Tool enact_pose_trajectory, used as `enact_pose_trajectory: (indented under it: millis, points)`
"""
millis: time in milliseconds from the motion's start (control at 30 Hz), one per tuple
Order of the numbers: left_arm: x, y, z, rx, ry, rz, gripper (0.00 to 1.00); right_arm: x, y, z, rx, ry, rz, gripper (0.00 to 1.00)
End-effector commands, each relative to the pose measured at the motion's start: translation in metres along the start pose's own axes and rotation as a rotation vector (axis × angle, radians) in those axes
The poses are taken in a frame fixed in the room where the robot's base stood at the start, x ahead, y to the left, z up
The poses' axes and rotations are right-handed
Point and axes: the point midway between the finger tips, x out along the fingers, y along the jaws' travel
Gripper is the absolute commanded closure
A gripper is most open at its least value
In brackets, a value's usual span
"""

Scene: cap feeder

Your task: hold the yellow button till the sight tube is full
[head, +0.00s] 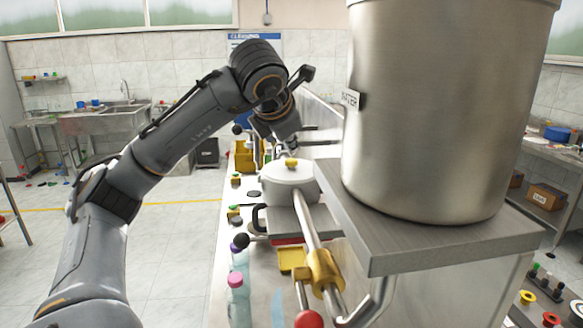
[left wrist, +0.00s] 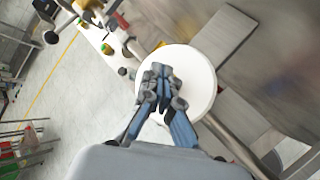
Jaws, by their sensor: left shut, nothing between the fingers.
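My left gripper (head: 287,143) is over the white round lid-like top (head: 285,178), close to a small yellow piece (head: 291,162) on it. I cannot tell whether they touch. In the left wrist view the gripper's fingers (left wrist: 163,80) are together and empty in front of the white disc (left wrist: 203,72). A flat yellow square (head: 291,258) lies nearer, beside the pipe. Which yellow piece is the button is not clear. I cannot make out a sight tube or its level. My right gripper is out of view.
A large steel tank (head: 430,120) labelled water stands on a grey shelf (head: 440,240) at the right. A metal pipe with a yellow fitting (head: 322,268) runs below it. Bottles with coloured caps (head: 238,295) line the bench's left edge. The floor at left is open.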

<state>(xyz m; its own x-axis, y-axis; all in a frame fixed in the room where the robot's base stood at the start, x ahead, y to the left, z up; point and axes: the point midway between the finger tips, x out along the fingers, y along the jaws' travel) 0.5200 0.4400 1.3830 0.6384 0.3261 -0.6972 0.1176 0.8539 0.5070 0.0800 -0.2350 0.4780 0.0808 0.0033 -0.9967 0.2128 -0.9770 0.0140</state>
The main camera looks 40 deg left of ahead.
Motion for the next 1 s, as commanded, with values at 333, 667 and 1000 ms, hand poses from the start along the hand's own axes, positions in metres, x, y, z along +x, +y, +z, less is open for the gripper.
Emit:
enact_pose_trajectory:
  millis: [333,667,1000]
  points:
    - [-0.0006,0.0005,0.0004,0.0,0.0,0.0,1.0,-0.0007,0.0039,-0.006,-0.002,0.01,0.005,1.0]
    - [-0.0006,0.0005,0.0005,0.0,0.0,0.0,1.0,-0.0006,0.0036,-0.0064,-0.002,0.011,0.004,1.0]
    - [-0.0006,0.0005,0.0004,0.0,0.0,0.0,1.0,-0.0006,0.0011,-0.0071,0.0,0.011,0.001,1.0]
